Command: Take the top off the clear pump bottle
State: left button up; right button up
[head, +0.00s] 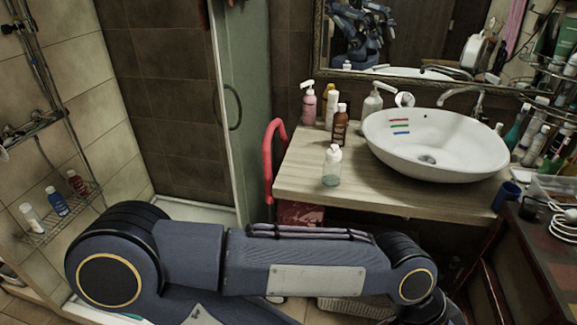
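The clear pump bottle (331,172) stands upright near the front edge of the wooden counter, left of the basin. Its body is pale and see-through, and its white top (333,152) is on it. My arm crosses the lower part of the picture, below and in front of the counter, apart from the bottle. Neither gripper's fingers can be seen in the head view.
A white basin (436,150) fills the counter's right part. A brown bottle (340,126), a pink pump bottle (309,105) and a whitish pump bottle (372,102) stand behind the clear one. The counter (302,172) is bare left of it.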

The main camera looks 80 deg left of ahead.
aim_at(332, 171)
jog(key=u, duration=2.5)
